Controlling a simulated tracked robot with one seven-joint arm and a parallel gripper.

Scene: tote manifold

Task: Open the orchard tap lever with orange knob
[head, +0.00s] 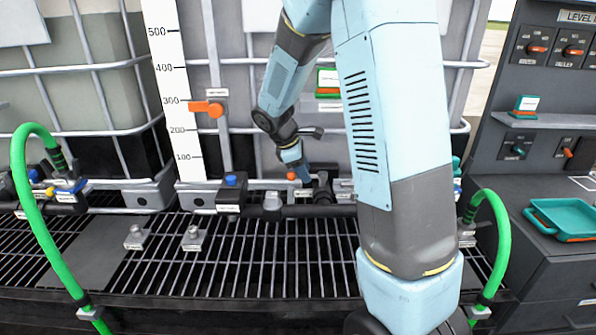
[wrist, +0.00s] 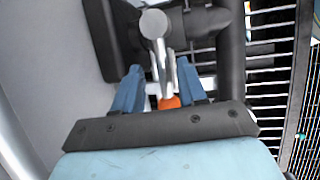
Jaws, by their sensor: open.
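The orange knob (wrist: 169,103) is a small ball at the end of a metal tap lever (wrist: 160,60) in the wrist view. The lever runs up from it to a round pale end on the dark pipework (wrist: 232,50). My gripper (wrist: 159,74) is open, its two blue fingers on either side of the lever, with the knob between them near the palm. I cannot tell whether either finger touches it. In the head view my gripper (head: 297,170) is low at the manifold (head: 300,210), and the orange knob (head: 291,176) shows beside it.
Caged totes (head: 90,70) stand close behind the manifold. A metal grating (head: 270,265) lies in front. Green hoses (head: 35,200) arch at both sides. A teal tray (head: 565,215) sits at right.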

